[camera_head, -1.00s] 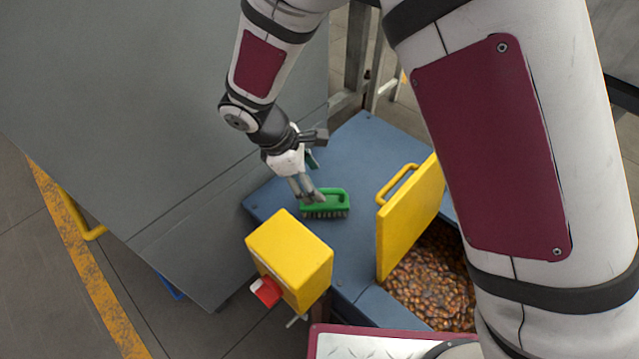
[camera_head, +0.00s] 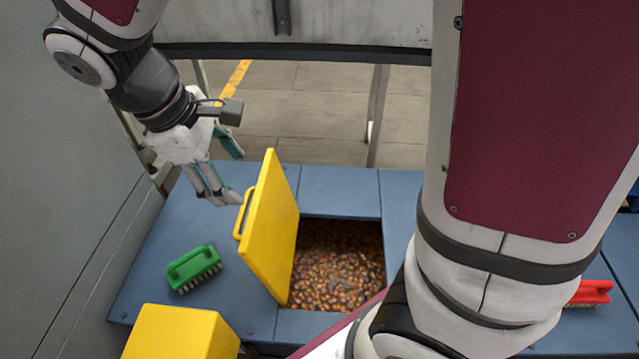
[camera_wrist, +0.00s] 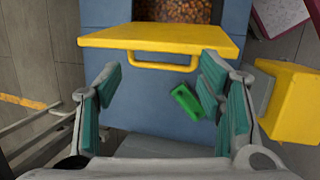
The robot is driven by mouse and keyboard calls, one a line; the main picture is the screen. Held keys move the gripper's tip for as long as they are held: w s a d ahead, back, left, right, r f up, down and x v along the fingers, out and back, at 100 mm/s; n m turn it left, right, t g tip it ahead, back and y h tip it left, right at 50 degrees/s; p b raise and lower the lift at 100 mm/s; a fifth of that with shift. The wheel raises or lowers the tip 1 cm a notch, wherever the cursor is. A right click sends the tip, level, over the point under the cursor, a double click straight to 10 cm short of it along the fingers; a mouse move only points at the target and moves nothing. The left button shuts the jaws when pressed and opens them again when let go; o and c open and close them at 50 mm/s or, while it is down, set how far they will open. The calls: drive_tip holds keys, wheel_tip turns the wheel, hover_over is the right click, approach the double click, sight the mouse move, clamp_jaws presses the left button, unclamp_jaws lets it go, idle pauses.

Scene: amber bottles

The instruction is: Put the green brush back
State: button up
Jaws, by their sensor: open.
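The green brush (camera_head: 193,266) lies on the blue worktop, left of the raised yellow lid, with its handle up and bristles down. It also shows in the wrist view (camera_wrist: 186,102), between my open fingers and nearer the right one. My gripper (camera_head: 228,172) is open and empty, above the worktop behind the brush and close to the lid in the head view. In the wrist view my gripper (camera_wrist: 160,105) has its teal-padded fingers spread wide, with the lid's handle between them in the picture.
The yellow lid (camera_head: 270,230) stands open beside a bin of brown amber-like pieces (camera_head: 338,268). A yellow box (camera_head: 180,335) stands in front of the brush. A red brush (camera_head: 590,293) lies at the right on the blue worktop (camera_head: 330,190). A grey panel borders the left.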

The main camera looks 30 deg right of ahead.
drive_tip(key=s+d+r+m+y, duration=0.2)
drive_tip(key=s+d+r+m, duration=0.5)
drive_tip(key=s, duration=0.4)
drive_tip(key=s+d+f+m+y, duration=0.1)
drive_tip(key=s+m, duration=0.3)
drive_tip(key=s, duration=0.7)
drive_tip(key=shift+s+d+y, duration=0.2)
drive_tip(key=shift+d+y, duration=0.2)
drive_tip(key=shift+d, duration=0.2)
